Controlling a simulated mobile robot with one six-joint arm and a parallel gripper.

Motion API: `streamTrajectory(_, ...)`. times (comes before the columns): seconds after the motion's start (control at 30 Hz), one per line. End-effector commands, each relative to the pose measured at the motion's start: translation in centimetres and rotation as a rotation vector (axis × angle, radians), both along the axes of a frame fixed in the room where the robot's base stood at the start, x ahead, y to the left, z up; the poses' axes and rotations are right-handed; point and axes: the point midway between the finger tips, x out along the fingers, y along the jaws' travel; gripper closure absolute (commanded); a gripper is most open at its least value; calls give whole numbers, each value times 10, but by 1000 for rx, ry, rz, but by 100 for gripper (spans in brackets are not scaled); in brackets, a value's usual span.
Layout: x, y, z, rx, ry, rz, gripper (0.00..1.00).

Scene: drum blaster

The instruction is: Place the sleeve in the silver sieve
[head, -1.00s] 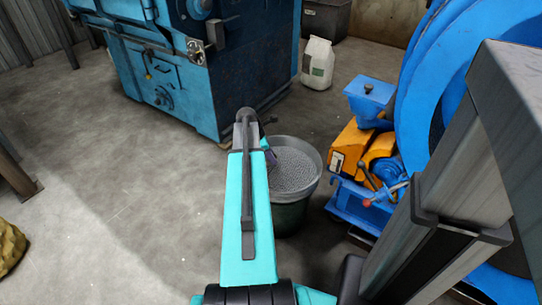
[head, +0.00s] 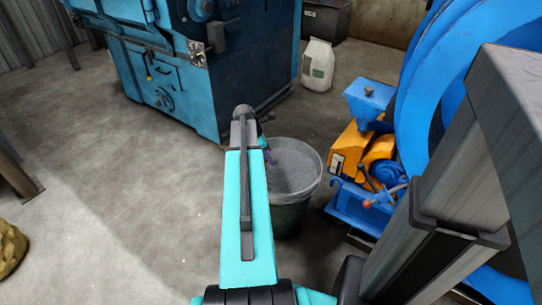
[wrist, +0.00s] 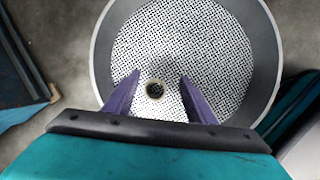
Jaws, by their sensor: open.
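The silver sieve (wrist: 105,45) is a round metal pan with a perforated floor. In the head view the sieve (head: 312,190) sits on top of a dark bucket, partly hidden by my arm. The sleeve (wrist: 155,91) is a small dark ring with a tan rim. It shows against the sieve floor, between and apart from my fingers. Whether it touches the floor is hard to tell. My gripper (wrist: 159,76) has two purple fingers, spread open above the sieve. In the head view one purple finger of my gripper (head: 269,156) shows over the sieve's left side.
A blue machine with an orange part (head: 350,145) stands close to the right of the bucket (head: 288,218). A large blue cabinet machine (head: 215,85) stands behind to the left. A white bag (head: 317,65) is at the back. The floor (head: 110,180) at left is clear.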

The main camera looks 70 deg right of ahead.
Motion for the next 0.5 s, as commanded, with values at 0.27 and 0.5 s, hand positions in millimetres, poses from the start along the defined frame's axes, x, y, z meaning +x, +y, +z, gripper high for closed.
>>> streamTrajectory(0.27, 12, 14, 44, -1, 0, 0, 49)
streamTrajectory(0.5, 20, 24, 74, -1, -1, -1, 49)
